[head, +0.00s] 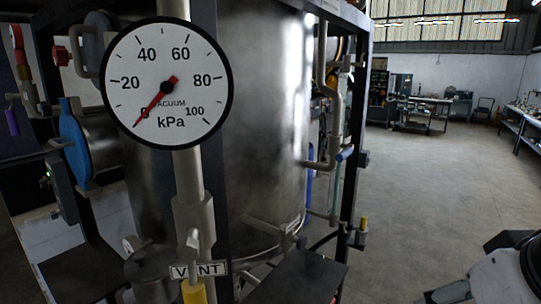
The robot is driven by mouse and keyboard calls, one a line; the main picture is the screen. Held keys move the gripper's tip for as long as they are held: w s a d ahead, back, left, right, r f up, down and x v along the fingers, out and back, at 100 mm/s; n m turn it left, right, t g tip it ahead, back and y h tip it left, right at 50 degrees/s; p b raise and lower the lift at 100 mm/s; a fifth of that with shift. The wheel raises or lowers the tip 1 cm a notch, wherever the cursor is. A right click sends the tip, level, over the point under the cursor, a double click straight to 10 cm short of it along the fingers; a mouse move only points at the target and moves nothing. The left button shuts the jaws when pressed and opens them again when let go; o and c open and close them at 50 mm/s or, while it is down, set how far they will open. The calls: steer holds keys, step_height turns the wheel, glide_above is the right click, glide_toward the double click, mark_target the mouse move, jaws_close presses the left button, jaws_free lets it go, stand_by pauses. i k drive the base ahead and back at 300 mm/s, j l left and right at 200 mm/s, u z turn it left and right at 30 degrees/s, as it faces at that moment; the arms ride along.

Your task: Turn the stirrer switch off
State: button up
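I cannot make out a stirrer switch by any label in the head view. The large steel vessel (265,110) stands in a dark frame in the middle. Part of my arm (500,275), white and black, shows at the bottom right corner. My gripper's fingertips cannot be made out.
A vacuum gauge (167,83) reads about 0 kPa in front of the vessel. Below it are a VENT label (198,270) and a yellow handle (194,292). Pipes and valves (338,155) line the vessel's right side. The floor (430,190) to the right is clear; benches stand far back.

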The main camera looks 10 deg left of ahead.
mark_target(44, 184)
steer(key=u, duration=1.65)
steer(key=i+j, duration=0.25)
steer(key=i, duration=0.2)
steer(key=i+j, duration=0.25)
steer(key=i, duration=0.25)
steer(key=i+j, duration=0.25)
steer(key=i, duration=0.2)
steer(key=i+j, duration=0.25)
steer(key=i, duration=0.25)
steer(key=i+j, duration=0.25)
steer(key=i, duration=0.2)
